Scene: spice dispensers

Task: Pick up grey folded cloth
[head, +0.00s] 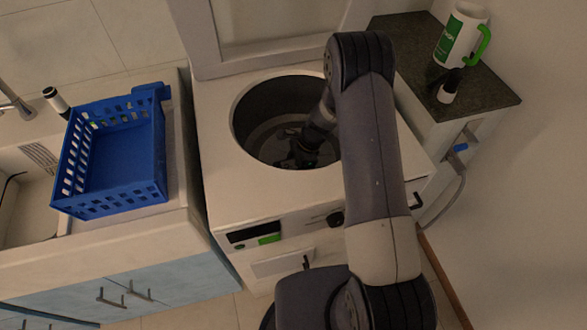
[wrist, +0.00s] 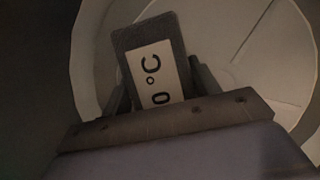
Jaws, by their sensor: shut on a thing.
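My gripper (head: 301,152) reaches down into the round drum of a white top-loading washing machine (head: 222,180). In the wrist view, a dark grey flat rectangular piece (wrist: 147,38), which I take as the grey folded cloth, sits between the fingers. It carries a white label with "0 °C" in black print. My gripper is shut on it, with one finger on each side. Its lower part is hidden behind the gripper body. Behind it is the pale drum bottom. In the head view I cannot make out the cloth in the dark drum.
The drum rim (head: 237,105) surrounds my gripper, and the raised lid (head: 275,25) stands behind it. A blue basket (head: 120,200) sits on the counter to the left. A dark countertop (head: 405,35) at right holds a green and white mug (head: 458,38) and a small bottle (head: 448,90).

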